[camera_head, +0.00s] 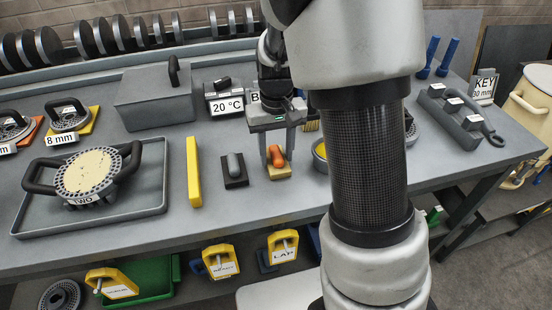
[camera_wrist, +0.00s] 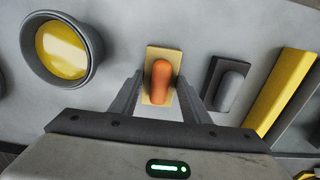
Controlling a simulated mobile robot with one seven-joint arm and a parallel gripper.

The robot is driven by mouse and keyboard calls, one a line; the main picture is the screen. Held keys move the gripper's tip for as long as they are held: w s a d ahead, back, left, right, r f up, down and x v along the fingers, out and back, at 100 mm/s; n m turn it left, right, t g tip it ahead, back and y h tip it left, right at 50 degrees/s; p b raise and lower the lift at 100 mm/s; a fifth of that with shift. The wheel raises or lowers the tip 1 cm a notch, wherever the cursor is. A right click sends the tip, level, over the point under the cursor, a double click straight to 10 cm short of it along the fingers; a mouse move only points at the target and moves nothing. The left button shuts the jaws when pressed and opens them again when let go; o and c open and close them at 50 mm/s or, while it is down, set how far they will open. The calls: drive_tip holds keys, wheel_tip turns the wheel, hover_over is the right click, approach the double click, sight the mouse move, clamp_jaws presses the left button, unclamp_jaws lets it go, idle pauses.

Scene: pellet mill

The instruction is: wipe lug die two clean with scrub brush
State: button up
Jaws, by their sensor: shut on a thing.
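Lug die two (camera_head: 88,172) is a round plate with black side handles and a "TWO" label. It lies in a grey tray (camera_head: 150,207) at the left, and tan residue covers most of its holed face. A brush-like block with an orange grip (camera_head: 277,157) and a tan base, which I take as the scrub brush, is at the table's front middle. My gripper (camera_head: 277,162) points down over it and is shut on it, one finger on each side. The wrist view shows the orange grip (camera_wrist: 161,76) between the fingers (camera_wrist: 160,84). Whether its base touches the table is unclear.
A grey block on a dark base (camera_head: 235,168) and a yellow bar (camera_head: 194,171) lie between the brush and the tray. A round bowl with yellow contents (camera_wrist: 62,50) is on the brush's other side. A grey lidded box (camera_head: 155,105) stands behind.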

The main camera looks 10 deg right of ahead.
sight(276, 152)
idle(0.4)
drive_tip(key=shift+r+p, duration=2.85)
drive_tip(key=shift+r, duration=0.95)
drive_tip(key=o, duration=1)
drive_tip(key=c, duration=1)
drive_tip(key=shift+f, duration=0.1)
